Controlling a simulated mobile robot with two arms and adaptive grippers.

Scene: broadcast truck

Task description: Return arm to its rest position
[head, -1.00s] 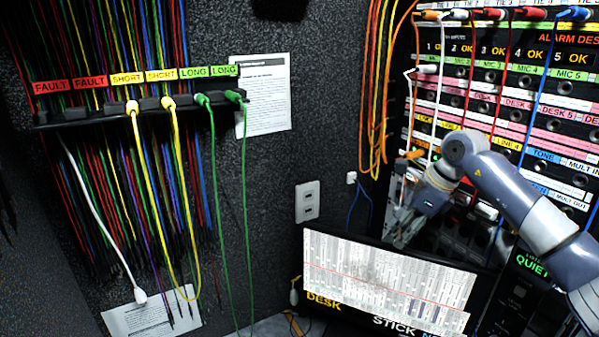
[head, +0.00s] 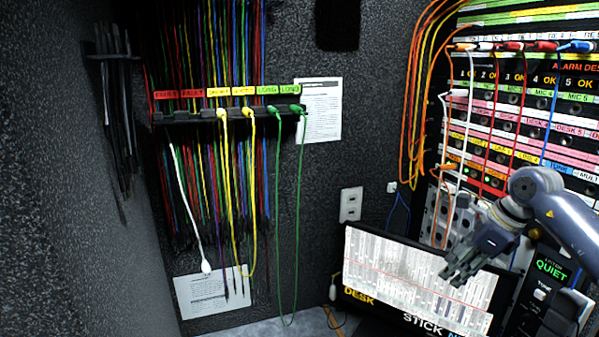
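My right gripper (head: 457,277) is in front of the upper right part of the monitor (head: 410,275), below the patch panel. Its dark fingers point down and left. I see nothing held between them, but the gap between the fingertips is too small to judge. My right arm (head: 565,215) comes in from the right edge, in front of the panel's lower right. My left gripper is not in view.
The patch panel (head: 515,130) with coloured cords fills the right. A labelled cable rack (head: 180,116) with yellow and green cords hangs on the left wall. A QUIET box (head: 550,268) stands close below my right arm. Open air lies left of the monitor.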

